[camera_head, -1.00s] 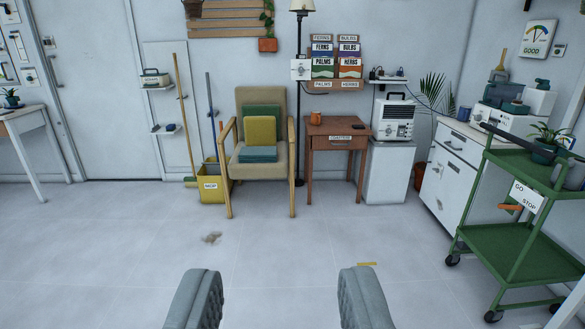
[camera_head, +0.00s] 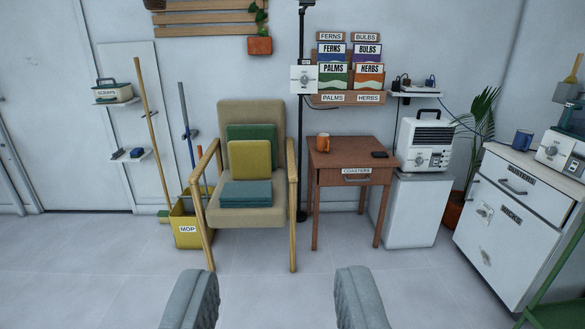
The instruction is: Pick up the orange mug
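The orange mug (camera_head: 323,142) stands upright on the left part of a small brown wooden table (camera_head: 330,160), near its back edge. The table has a drawer labelled COASTERS. My gripper (camera_head: 277,300) shows at the bottom of the view as two grey padded fingers set wide apart. It is open, with only floor visible between the fingers. The mug is well ahead of the gripper, across the floor, and nothing touches it.
A wooden armchair (camera_head: 250,170) with cushions stands left of the table. A dark phone-like object (camera_head: 379,154) lies on the tabletop. A white heater (camera_head: 424,142) on a white cabinet (camera_head: 410,215) stands right. A lamp pole (camera_head: 302,120) rises behind. Floor in front is clear.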

